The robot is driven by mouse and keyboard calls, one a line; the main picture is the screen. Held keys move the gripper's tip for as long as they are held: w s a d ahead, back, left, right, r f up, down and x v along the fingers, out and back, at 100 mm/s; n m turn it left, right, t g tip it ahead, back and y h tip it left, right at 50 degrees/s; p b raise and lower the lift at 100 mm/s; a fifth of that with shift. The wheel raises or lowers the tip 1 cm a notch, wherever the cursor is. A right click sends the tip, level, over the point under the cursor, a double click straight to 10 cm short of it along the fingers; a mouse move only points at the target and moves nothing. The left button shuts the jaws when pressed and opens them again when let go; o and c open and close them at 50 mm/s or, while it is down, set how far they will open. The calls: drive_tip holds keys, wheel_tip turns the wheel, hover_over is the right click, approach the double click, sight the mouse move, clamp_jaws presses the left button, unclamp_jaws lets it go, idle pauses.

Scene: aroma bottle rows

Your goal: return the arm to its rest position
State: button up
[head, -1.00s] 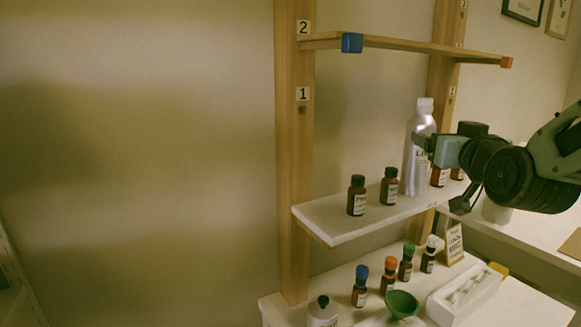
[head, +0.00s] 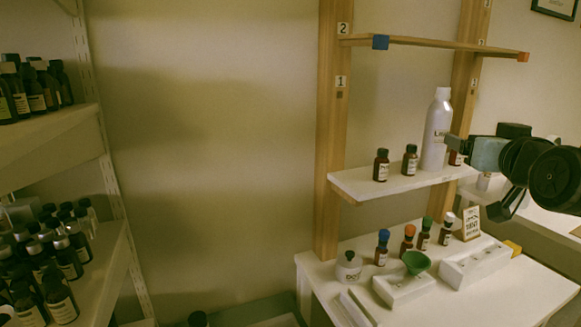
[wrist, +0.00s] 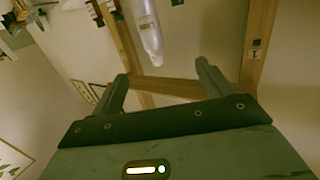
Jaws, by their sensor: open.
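My gripper (wrist: 160,88) shows in the wrist view with its two fingers spread apart and nothing between them. In the head view my gripper (head: 450,148) is at the right, held out sideways at the height of the white bottle, its tip overlapping the bottle's right edge in the picture. I cannot tell from this view how far it is from the bottle. The silver-white bottle (head: 436,128) stands upright on the middle shelf (head: 362,184); it also shows in the wrist view (wrist: 148,28) beyond the fingers.
Two brown bottles (head: 381,165) stand left of the white bottle. An upper shelf (head: 440,44) is above. Below, a white table (head: 480,305) holds several small capped bottles, a green funnel (head: 416,262) and a white rack (head: 476,264). Shelves of dark bottles (head: 60,290) are at left.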

drive_tip(key=s+a+f+n+g+y, duration=0.2)
drive_tip(key=s+a+f+g+y, duration=0.15)
drive_tip(key=a+f, duration=0.35)
drive_tip(key=s+a+f+n+g+y, duration=0.25)
drive_tip(key=s+a+f+g, duration=0.2)
drive_tip(key=a, duration=0.35)
drive_tip(key=s+a+f+n+g+h, duration=0.1)
drive_tip(key=s+f+g, duration=0.3)
drive_tip(key=s, duration=0.6)
drive_tip(key=s+a+f+n+g+h, duration=0.2)
drive_tip(key=s+a+f+n+g, duration=0.1)
drive_tip(key=s, duration=0.6)
drive_tip(key=shift+s+a+f+g, duration=0.3)
drive_tip(key=shift+s+f+g, duration=0.1)
drive_tip(key=shift+f+g, duration=0.6)
drive_tip(key=shift+r+n, duration=0.15)
drive_tip(key=shift+n, duration=0.1)
